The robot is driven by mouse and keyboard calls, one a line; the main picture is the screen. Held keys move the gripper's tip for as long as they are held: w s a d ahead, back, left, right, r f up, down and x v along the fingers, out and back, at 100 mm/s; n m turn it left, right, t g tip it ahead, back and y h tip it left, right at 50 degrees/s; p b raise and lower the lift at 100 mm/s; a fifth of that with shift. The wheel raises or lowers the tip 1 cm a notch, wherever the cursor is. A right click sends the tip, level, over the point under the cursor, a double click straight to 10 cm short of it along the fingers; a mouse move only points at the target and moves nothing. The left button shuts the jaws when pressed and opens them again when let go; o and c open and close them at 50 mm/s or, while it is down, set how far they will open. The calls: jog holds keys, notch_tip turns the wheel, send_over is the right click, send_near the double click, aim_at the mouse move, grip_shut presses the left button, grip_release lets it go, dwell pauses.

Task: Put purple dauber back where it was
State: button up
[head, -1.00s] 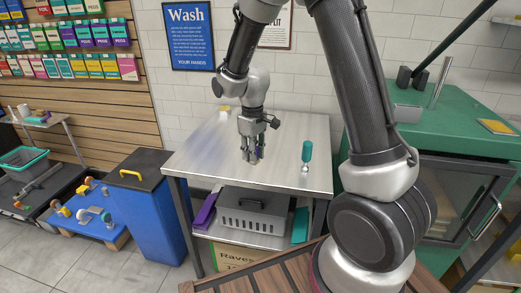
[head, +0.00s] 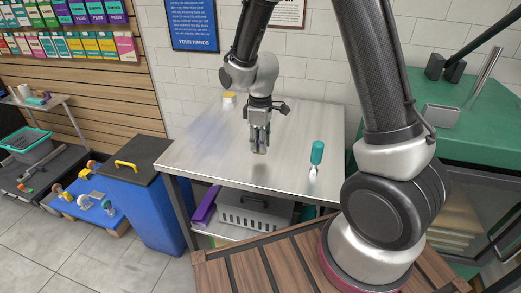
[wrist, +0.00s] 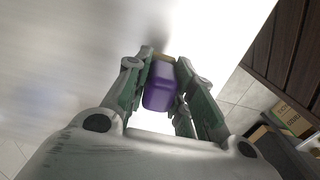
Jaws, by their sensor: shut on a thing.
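The purple dauber (wrist: 160,86) is between the fingers of my gripper (wrist: 166,80) in the wrist view, with a brown part at its far end. In the head view the fingers hide nearly all of the dauber. The gap between it and the tabletop is hard to judge.
A small yellow thing (head: 229,97) lies at the back left. The table's left part is clear.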

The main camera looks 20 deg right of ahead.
jog(key=shift+f, duration=1.55)
jog(key=o, duration=1)
jog(key=shift+f, duration=0.1)
